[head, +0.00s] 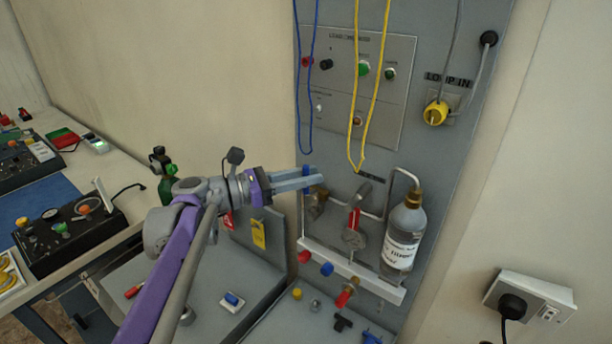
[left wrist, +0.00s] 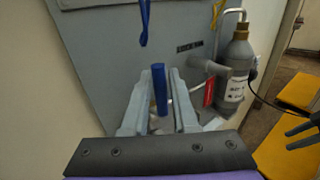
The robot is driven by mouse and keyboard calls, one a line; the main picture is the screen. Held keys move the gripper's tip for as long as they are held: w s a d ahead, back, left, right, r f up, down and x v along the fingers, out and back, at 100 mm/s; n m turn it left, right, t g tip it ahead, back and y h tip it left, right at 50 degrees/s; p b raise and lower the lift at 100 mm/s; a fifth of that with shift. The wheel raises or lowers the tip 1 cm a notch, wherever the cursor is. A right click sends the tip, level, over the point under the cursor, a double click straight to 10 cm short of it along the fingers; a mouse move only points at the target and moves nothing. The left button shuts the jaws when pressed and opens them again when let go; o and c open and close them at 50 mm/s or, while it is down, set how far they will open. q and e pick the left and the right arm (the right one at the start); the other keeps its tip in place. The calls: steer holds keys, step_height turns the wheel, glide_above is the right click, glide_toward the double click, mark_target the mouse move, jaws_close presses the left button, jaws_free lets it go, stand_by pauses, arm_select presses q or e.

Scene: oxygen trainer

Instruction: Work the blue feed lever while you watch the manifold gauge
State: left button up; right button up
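The blue feed lever (head: 306,172) stands upright at the left end of the pipework on the grey panel, by a brass fitting (head: 318,204). My left gripper (head: 314,178) reaches it from the left. In the left wrist view the blue lever (left wrist: 159,88) stands between the two fingers of my left gripper (left wrist: 160,98), with a visible gap on each side. A grey round body (head: 363,190) on the pipe may be the manifold gauge; I cannot read any dial.
A red lever (head: 354,222) and a labelled grey bottle (head: 404,238) are right of the blue lever. Blue cord (head: 307,110) and yellow cord (head: 369,120) hang above. A white rail (head: 350,270) with coloured fittings runs below. A bench (head: 100,190) stands left.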

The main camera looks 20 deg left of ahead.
arm_select(q)
jaws_close()
stand_by(1.1)
